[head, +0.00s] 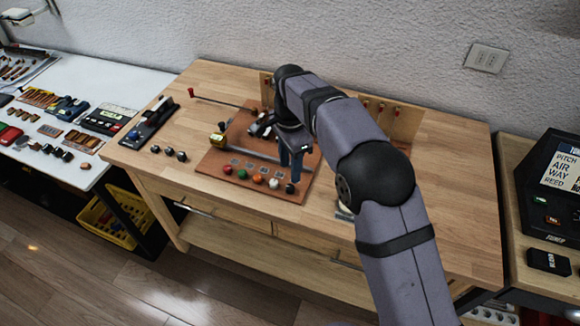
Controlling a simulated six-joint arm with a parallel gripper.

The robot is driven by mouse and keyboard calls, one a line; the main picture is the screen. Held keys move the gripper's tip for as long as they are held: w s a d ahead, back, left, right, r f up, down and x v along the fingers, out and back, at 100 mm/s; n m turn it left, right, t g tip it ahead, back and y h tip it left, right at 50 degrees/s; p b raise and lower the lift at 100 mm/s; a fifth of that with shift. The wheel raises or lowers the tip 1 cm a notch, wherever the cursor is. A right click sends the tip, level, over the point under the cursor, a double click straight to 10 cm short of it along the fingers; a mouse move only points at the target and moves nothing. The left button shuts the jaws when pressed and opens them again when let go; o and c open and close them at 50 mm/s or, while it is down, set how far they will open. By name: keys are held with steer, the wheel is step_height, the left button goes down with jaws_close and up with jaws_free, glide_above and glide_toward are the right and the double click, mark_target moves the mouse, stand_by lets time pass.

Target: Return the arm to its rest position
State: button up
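My arm (370,172) reaches from the lower right over the wooden workbench (440,190). It bends down at the wrist, above the right part of a reddish-brown board (222,160). The fingers are small here and partly overlap the board's parts. I cannot tell whether they are apart or hold anything, nor whether they touch the board.
Red, green, white, orange and black knobs (257,179) line the board's front. A black device (150,122) and dark round pieces (168,152) lie left. An upright wooden panel (400,122) stands behind my arm. A black meter box (553,185) is at right. The bench's front right is mostly clear.

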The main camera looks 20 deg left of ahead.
steer(key=s+d+r+n, duration=0.1)
steer(key=s+d+n, duration=0.1)
steer(key=d, duration=0.9)
steer(key=s+d+r+n, duration=0.1)
steer(key=s+d+n, duration=0.1)
steer(key=d, duration=0.9)
steer(key=s+d+f+n, duration=0.2)
steer(key=s+d, duration=0.4)
steer(key=s, duration=0.1)
steer(key=s+d+f+n, duration=0.2)
steer(key=s+d, duration=0.5)
steer(key=s, duration=0.1)
steer(key=shift+s+f, duration=0.25)
steer(key=shift+s, duration=0.05)
stand_by(0.9)
